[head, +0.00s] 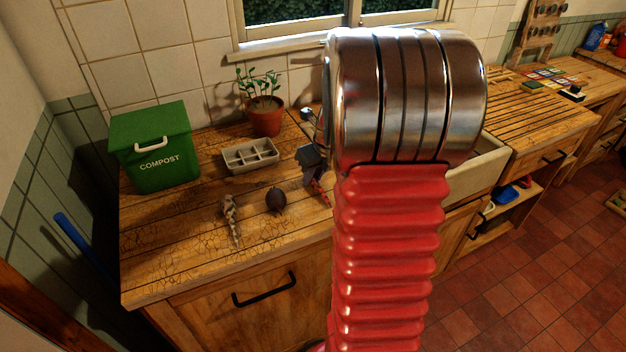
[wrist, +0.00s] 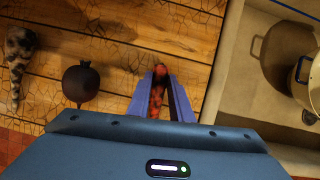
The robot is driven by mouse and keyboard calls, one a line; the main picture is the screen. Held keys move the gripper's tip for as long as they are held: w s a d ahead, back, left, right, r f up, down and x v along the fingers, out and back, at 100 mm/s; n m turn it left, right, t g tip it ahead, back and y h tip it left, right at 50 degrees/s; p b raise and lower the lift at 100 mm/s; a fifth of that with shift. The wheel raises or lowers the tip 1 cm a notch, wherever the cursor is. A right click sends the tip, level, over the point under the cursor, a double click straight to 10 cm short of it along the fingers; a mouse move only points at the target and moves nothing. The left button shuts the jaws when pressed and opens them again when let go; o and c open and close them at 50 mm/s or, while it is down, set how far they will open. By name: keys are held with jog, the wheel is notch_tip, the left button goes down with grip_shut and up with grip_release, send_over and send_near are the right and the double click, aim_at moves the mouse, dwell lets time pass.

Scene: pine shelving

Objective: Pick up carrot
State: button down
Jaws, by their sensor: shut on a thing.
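My gripper (wrist: 160,84) is shut on the carrot (wrist: 158,92), a slim orange-red piece with dark patches, held lengthwise between the two blue fingers. In the head view my gripper (head: 318,172) is at the right part of the wooden counter, partly hidden behind my arm. A reddish bit of the carrot (head: 319,188) shows below the fingers there. I cannot tell whether the carrot touches the counter.
A dark round beet-like thing (head: 276,201) and a mottled tapered thing (head: 231,218) lie left of my gripper. Behind are a grey sectioned tray (head: 250,168), potted plant (head: 265,118) and green compost bin (head: 155,150). A sink (wrist: 232,75) with a pot (wrist: 306,70) is right.

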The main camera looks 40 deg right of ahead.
aim_at(314, 179)
notch_tip(314, 179, up, 8)
jog(key=shift+r, duration=0.6)
dwell(0.4)
